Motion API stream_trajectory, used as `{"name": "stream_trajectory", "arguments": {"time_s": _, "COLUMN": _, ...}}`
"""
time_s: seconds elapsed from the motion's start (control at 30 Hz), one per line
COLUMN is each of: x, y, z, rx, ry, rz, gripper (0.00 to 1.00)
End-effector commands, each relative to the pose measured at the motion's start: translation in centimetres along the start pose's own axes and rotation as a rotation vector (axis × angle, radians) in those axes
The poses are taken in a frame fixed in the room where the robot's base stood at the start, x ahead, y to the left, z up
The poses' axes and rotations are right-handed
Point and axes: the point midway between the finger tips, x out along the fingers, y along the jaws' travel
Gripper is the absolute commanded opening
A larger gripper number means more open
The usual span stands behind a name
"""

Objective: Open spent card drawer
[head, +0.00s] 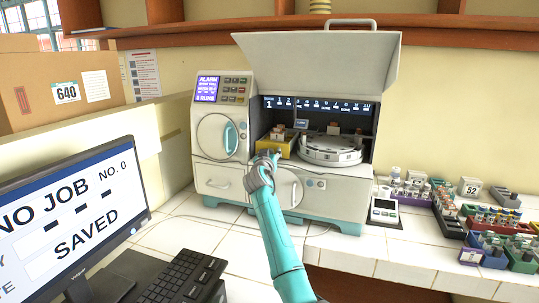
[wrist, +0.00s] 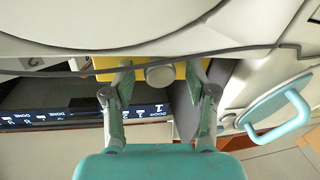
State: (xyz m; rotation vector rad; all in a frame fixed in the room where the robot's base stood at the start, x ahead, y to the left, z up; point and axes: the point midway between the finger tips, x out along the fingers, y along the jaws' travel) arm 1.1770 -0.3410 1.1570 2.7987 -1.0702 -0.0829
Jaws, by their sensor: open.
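A yellow box-like drawer (head: 287,150) sits in the open bay of the white machine, left of the round carousel. No label on it is readable, so I cannot tell for sure that it is the spent card drawer. In the wrist view the yellow front (wrist: 187,68) carries a round grey knob (wrist: 160,76). My gripper (head: 268,156) is at the front of the yellow drawer. In the wrist view my gripper (wrist: 160,88) is open, with one finger on each side of the knob. I cannot tell whether the fingers touch it.
The carousel (head: 331,150) stands right of the yellow drawer, under the raised lid (head: 320,60). A round door with a teal handle (head: 230,138) is at left. A monitor (head: 70,210) and keyboard (head: 178,280) stand front left. Racks of vials (head: 495,218) fill the right counter.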

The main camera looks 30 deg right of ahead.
Motion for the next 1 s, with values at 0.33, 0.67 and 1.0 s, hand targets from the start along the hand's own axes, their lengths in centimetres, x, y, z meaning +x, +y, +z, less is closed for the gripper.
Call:
{"name": "stream_trajectory", "arguments": {"time_s": 0.33, "x": 0.0, "y": 0.0, "z": 0.0, "rx": 0.000, "ry": 0.000, "rz": 0.000, "gripper": 0.00}}
{"name": "stream_trajectory", "arguments": {"time_s": 0.67, "x": -0.9, "y": -0.2, "z": 0.1, "rx": 0.001, "ry": 0.000, "rz": -0.001, "gripper": 0.00}}
{"name": "stream_trajectory", "arguments": {"time_s": 1.0, "x": -7.2, "y": -1.4, "z": -0.1, "rx": 0.001, "ry": 0.001, "rz": -0.004, "gripper": 0.00}}
